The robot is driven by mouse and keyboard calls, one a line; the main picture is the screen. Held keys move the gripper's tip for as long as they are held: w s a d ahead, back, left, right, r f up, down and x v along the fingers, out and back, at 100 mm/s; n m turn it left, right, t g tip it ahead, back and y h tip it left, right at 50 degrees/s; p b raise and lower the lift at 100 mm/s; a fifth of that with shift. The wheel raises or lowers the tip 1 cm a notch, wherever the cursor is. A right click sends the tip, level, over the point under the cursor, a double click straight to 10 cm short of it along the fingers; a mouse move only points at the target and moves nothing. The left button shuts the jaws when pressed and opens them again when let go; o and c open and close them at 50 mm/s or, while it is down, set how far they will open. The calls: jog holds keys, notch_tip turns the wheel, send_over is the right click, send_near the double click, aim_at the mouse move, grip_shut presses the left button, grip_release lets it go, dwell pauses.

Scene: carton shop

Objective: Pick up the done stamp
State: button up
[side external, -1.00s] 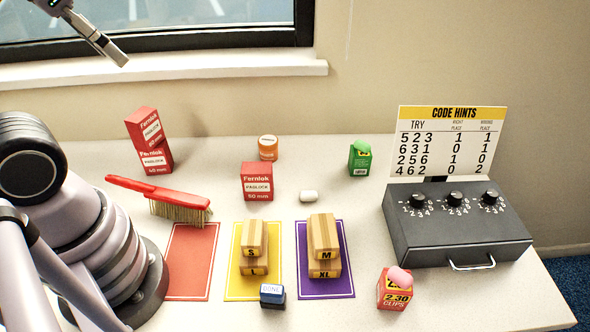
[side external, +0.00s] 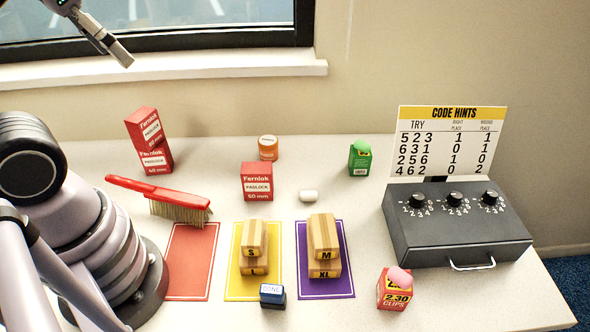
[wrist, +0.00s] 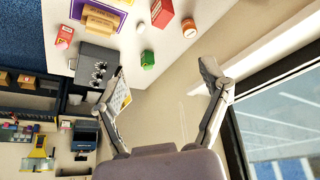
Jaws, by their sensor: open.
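The done stamp (side external: 272,296) is a small dark blue block with a pale label reading DONE. It stands at the front of the table, at the lower right edge of the yellow mat (side external: 232,290). My gripper (side external: 128,62) is high at the upper left in the side view, in front of the window and far above the stamp. In the wrist view my gripper (wrist: 165,85) has its two fingers spread wide with nothing between them. The stamp cannot be made out in the wrist view.
Small cartons (side external: 253,240) are stacked on the yellow mat and others (side external: 324,235) on the purple mat (side external: 340,287). A red brush (side external: 160,193) lies by the bare red mat (side external: 190,265). A clips box (side external: 393,293) and black dial box (side external: 455,230) stand to the right.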

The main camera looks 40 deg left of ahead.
jog(key=w+d+f+g+h, duration=0.3)
jog(key=w+d+f+g, duration=0.2)
jog(key=d+g, duration=0.15)
jog(key=n+g+h, duration=0.8)
jog(key=g, duration=0.5)
send_over(271, 293)
jog(key=v, duration=0.3)
notch_tip(271, 293, down, 24)
notch_tip(271, 293, down, 7)
jog(key=shift+r, duration=0.1)
jog(key=shift+f+x, duration=0.25)
jog(key=shift+x, duration=0.8)
jog(key=shift+s+d, duration=0.25)
jog(key=shift+s, duration=0.15)
jog(key=c, duration=1.3)
jog(key=shift+r, duration=0.15)
